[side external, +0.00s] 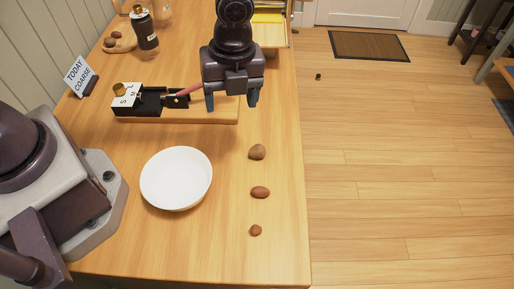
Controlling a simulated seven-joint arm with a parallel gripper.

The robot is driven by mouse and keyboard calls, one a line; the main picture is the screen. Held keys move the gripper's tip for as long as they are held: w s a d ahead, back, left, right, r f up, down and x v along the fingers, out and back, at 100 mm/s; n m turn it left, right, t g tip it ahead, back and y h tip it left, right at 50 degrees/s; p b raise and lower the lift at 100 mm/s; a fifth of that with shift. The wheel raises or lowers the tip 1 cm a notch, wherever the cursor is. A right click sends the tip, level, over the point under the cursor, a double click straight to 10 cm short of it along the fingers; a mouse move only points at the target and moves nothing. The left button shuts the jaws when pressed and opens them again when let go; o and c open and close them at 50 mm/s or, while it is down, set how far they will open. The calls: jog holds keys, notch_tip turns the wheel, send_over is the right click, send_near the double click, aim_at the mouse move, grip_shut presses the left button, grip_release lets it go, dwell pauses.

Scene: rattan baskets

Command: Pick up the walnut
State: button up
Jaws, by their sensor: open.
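Three nuts lie in a rough column on the wooden table, right of the white bowl. The farthest is a roundish tan-brown nut (257,152) that looks like the walnut. Below it in the picture lies a longer reddish-brown nut (260,192), then a small round brown nut (255,230). My gripper (231,101) points down with its fingers apart and nothing visible between them. It is above the right part of a wooden board (220,117), farther back than the nuts and apart from them.
A white bowl (177,178) stands left of the nuts. A black device with a white plate (127,96) and a reddish handle (188,90) sits on the board. A small sign (78,76) and a dark bottle (145,30) stand behind. The table's right edge is near the nuts.

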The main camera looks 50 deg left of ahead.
jog(key=w+d+f+m, duration=0.2)
jog(key=w+d+m, duration=0.1)
jog(key=m, duration=0.9)
send_over(257, 147)
jog(key=shift+t+h, duration=0.3)
jog(key=shift+t, duration=0.1)
jog(key=f, duration=0.7)
jog(key=shift+w+a, duration=0.2)
jog(key=shift+w, duration=0.05)
jog(key=shift+s+d+f, duration=0.1)
jog(key=shift+s+f, duration=0.05)
jog(key=shift+f, duration=1.2)
jog(key=shift+s+d+f, duration=0.1)
jog(key=shift+f, duration=1.25)
jog(key=shift+c, duration=0.4)
jog(key=c, duration=0.9)
